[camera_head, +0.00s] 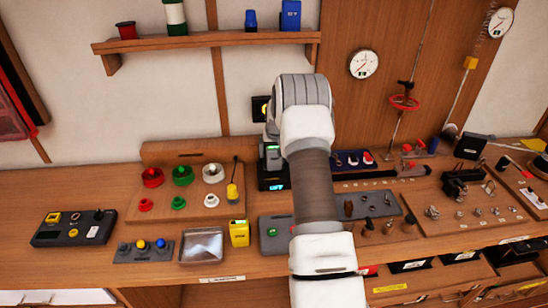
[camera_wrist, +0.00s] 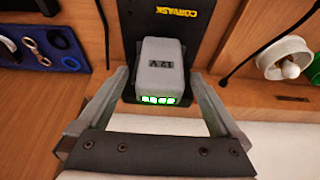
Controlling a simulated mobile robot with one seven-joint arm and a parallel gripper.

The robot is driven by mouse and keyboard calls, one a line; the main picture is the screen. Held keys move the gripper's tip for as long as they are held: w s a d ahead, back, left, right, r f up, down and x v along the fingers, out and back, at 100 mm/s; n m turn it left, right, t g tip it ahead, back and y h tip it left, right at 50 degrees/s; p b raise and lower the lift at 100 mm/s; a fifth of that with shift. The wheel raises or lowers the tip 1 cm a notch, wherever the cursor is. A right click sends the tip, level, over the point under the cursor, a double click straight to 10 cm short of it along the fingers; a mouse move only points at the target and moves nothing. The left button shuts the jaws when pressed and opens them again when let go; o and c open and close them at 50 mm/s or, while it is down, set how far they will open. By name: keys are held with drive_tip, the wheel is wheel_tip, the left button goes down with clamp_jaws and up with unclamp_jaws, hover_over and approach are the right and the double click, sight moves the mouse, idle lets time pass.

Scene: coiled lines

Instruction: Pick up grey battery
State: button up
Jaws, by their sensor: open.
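The grey battery (camera_wrist: 160,66) is a block with "12V" on its top and a row of lit green lights on its near face. It sits on a black charger (camera_wrist: 186,24) with yellow lettering. My gripper (camera_wrist: 160,76) is open in the wrist view, with one finger on each side of the battery. Small gaps seem to show between fingers and battery; contact is unclear. In the head view, the charger (camera_head: 273,184) shows a blue display, and my arm partly covers that area, hiding the fingers.
In the head view, a yellow box (camera_head: 239,233) and a board of red, green and white spools (camera_head: 150,207) stand left. A shelf (camera_head: 210,40) hangs above.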

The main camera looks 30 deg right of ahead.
drive_tip(key=shift+f, duration=0.1)
clamp_jaws()
drive_tip(key=shift+w, duration=0.1)
idle(0.4)
wheel_tip(320, 180, up, 10)
drive_tip(key=shift+f+b, duration=0.1)
drive_tip(key=shift+b, duration=0.8)
drive_tip(key=shift+r+p, duration=0.65)
drive_tip(key=shift+r, duration=0.6)
